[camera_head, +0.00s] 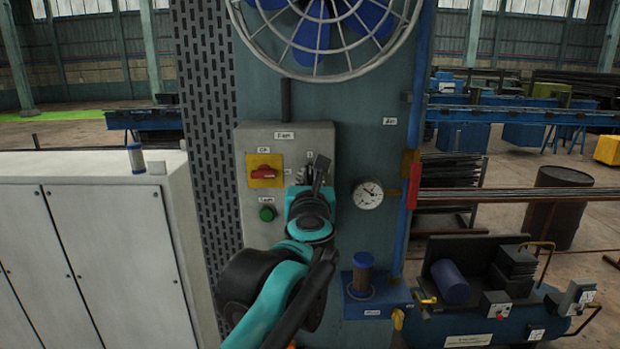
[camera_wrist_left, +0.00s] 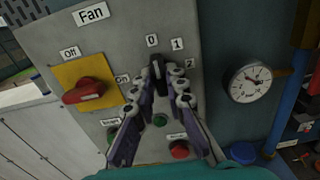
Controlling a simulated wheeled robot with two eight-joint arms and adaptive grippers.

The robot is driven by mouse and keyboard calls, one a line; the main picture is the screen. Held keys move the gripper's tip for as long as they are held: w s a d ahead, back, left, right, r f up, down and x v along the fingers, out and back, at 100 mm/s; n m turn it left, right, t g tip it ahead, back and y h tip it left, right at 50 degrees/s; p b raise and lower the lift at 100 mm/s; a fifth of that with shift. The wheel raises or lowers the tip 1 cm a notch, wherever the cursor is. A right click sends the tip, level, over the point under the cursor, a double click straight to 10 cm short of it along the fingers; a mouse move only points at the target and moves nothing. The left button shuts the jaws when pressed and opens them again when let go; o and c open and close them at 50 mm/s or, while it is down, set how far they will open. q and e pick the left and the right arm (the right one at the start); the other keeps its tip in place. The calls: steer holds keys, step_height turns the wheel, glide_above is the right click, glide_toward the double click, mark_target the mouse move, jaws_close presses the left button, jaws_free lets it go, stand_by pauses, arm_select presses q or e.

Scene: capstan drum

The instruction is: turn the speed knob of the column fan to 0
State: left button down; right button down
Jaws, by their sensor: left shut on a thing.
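The grey fan control box (camera_head: 258,135) is mounted on the column under the caged fan (camera_head: 315,30). In the left wrist view, the black speed knob (camera_wrist_left: 158,68) stands upright just below the "0" label (camera_wrist_left: 152,41), with "1" and "2" to its right. The knob's pointer end appears to be up toward the 0. My left gripper (camera_wrist_left: 159,82) is shut on the knob, one finger on each side. In the head view my left gripper (camera_head: 312,180) covers most of the knob and its dial. My right gripper is not in view.
A red switch (camera_wrist_left: 84,91) on a yellow plate sits left of the knob. A green button (camera_head: 267,214) is below it. A red button (camera_wrist_left: 179,150) is close under my fingers. A pressure gauge (camera_head: 368,195) is to the right. A white cabinet (camera_head: 110,260) stands at left.

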arm_select(q)
steer(key=shift+f, duration=0.1)
stand_by(0.3)
steer(key=c, duration=1.5)
jaws_free()
steer(key=shift+c, duration=0.2)
steer(key=shift+s, duration=0.1)
steer(key=s, duration=1.2)
